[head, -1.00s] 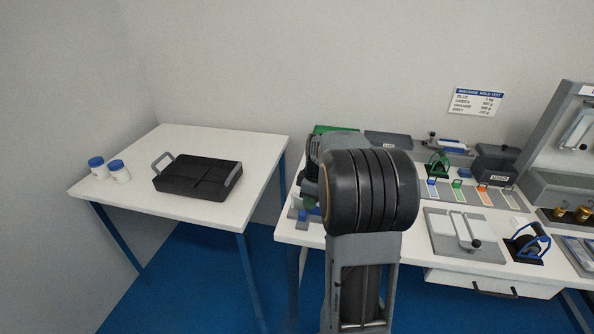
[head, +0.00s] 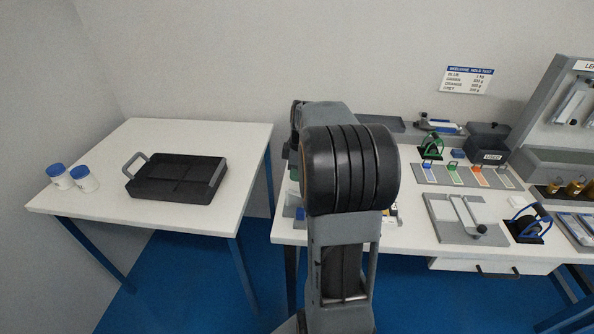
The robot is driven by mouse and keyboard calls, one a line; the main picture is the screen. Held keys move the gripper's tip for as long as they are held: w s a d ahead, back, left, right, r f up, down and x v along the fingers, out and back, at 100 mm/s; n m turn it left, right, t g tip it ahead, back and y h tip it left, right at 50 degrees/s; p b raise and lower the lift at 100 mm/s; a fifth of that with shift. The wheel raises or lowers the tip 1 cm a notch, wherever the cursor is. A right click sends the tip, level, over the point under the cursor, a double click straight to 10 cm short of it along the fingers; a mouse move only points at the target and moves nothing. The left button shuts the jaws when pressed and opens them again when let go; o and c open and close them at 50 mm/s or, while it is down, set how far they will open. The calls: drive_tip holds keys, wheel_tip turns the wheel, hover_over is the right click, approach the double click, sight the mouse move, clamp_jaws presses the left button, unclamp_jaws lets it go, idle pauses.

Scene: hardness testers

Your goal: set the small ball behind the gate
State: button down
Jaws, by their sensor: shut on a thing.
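My gripper is not visible; the black ribbed joint of my arm and the grey link below it stand in front of the left part of the right-hand bench (head: 410,238). I cannot make out the small ball; it may be hidden behind my arm. Two upright looped frames show on the bench: a blue one (head: 516,212) on a black base at the front right, and a green one (head: 432,142) further back. I cannot tell whether either is the gate.
A grey plate with a lever (head: 445,220) and a strip of coloured patches (head: 425,174) lie on the bench, with a dark box (head: 487,140) behind. The left table (head: 120,206) holds a black tray (head: 150,188) and two blue-capped jars (head: 83,181). Blue floor shows between the tables.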

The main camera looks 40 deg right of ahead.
sight(297, 194)
drive_tip(key=shift+f+b, duration=2.1)
drive_tip(key=shift+f, duration=0.9)
drive_tip(key=shift+s+d, duration=0.1)
drive_tip(key=c, duration=0.9)
unclamp_jaws()
drive_tip(key=r, duration=0.4)
drive_tip(key=r+p, duration=0.1)
drive_tip(key=r, duration=0.4)
drive_tip(key=s+d+r+p, duration=0.1)
drive_tip(key=r, duration=0.3)
drive_tip(key=shift+s+d+r, duration=0.1)
drive_tip(key=shift+r, duration=0.25)
